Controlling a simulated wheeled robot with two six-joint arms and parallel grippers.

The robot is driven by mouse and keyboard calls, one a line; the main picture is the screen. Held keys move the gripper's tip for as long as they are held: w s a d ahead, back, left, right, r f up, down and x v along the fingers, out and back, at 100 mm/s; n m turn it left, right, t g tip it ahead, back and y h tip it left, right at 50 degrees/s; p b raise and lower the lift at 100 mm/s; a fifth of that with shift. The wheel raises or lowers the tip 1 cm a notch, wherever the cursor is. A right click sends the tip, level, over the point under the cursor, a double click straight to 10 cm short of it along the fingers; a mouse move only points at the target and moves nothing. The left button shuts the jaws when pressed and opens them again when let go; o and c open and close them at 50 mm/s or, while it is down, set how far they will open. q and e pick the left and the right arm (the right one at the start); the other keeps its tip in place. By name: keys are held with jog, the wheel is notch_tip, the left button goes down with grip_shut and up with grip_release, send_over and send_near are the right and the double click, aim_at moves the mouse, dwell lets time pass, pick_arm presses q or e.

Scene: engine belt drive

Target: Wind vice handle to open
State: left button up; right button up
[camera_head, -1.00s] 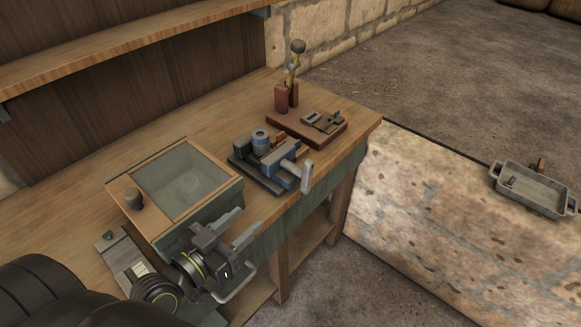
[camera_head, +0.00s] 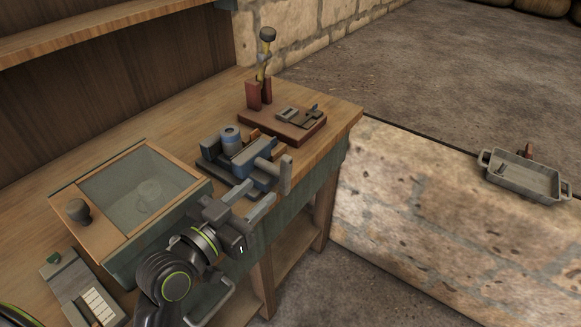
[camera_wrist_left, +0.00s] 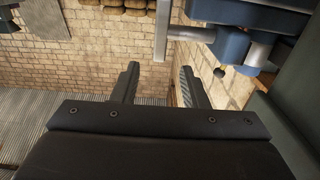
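The blue-grey vice (camera_head: 250,166) sits at the bench's front edge, with its pale grey handle (camera_head: 286,175) standing upright on the near right side. My left gripper (camera_head: 256,197) is just in front of and below the vice, its fingers apart and pointing toward the handle, with nothing visible between them. In the left wrist view the open fingers (camera_wrist_left: 158,76) lie below the handle bar (camera_wrist_left: 161,32), which hangs down at the top centre, apart from the fingertips. The vice also shows there as a blue body (camera_wrist_left: 233,42) at upper right. My right gripper is not in view.
A glass-topped wooden box (camera_head: 140,188) with a dark knob stands left of the vice on the bench (camera_head: 190,122). Behind the vice is a red-brown board (camera_head: 285,130) with small parts and an upright tool (camera_head: 264,65). A grey tray (camera_head: 525,176) lies far right.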

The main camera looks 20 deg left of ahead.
aim_at(283, 169)
pick_arm(q)
jog(key=p+x, duration=0.2)
jog(key=x, duration=0.9)
jog(key=shift+w+d, duration=0.1)
jog(key=shift+w, duration=0.3)
grip_shut()
jog(key=shift+f, duration=0.1)
